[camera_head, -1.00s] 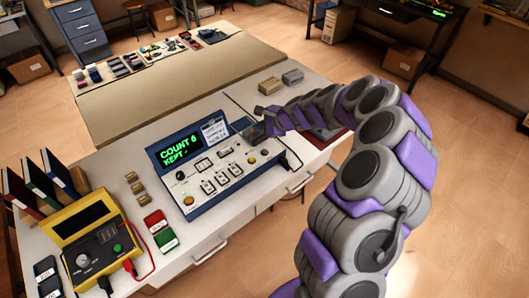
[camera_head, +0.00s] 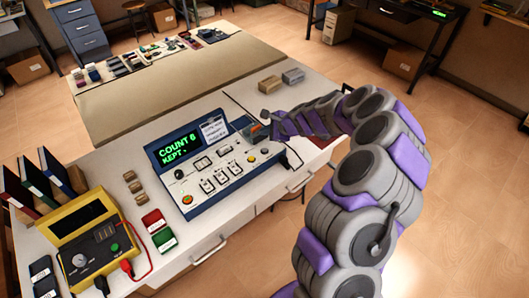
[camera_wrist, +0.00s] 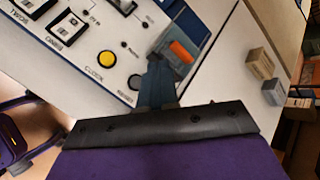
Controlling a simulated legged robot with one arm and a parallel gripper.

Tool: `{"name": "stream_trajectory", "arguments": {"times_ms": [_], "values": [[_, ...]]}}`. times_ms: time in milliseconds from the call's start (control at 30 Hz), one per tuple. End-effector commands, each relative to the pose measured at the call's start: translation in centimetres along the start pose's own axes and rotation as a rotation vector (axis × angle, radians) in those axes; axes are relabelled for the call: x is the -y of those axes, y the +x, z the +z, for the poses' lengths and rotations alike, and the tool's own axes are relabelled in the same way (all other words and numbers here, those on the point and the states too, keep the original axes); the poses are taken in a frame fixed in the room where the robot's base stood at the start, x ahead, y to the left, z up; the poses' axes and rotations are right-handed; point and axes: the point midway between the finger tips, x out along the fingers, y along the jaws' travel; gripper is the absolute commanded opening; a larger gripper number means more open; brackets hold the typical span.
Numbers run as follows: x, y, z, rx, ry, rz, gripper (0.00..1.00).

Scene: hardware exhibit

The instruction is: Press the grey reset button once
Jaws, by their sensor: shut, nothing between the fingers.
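The blue-and-white console (camera_head: 195,190) stands on the white bench. Its green display (camera_head: 180,146) reads "COUNT", a digit I cannot read surely, and "KEPT". My gripper (camera_head: 270,117) is at the console's right end. In the wrist view its dark fingers (camera_wrist: 160,80) are shut and empty, over the console's edge area beside an orange part (camera_wrist: 181,51).
A yellow button (camera_wrist: 107,59) and several switches (camera_wrist: 60,28) sit left of my fingers. Two small blocks (camera_head: 281,80) stand behind the console. A yellow meter (camera_head: 88,240) and red and green cards (camera_head: 158,230) lie to the left. The beige bench mat (camera_head: 170,95) behind is largely clear.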

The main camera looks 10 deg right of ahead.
Motion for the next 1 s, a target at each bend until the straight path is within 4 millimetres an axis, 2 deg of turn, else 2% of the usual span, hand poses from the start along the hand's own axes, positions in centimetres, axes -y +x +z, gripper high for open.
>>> {"name": "stream_trajectory", "arguments": {"times_ms": [33, 300, 500, 1000], "values": [[-0.6, 0.8, -0.6, 0.0, 0.0, 0.0, 0.0], [-2.5, 3.4, -2.4, 0.001, 0.0, 0.0, 0.0], [-3.3, 4.5, -3.2, 0.0, -0.001, 0.0, 0.0], [-3.5, 4.8, -3.5, 0.0, -0.001, 0.0, 0.0]]}}
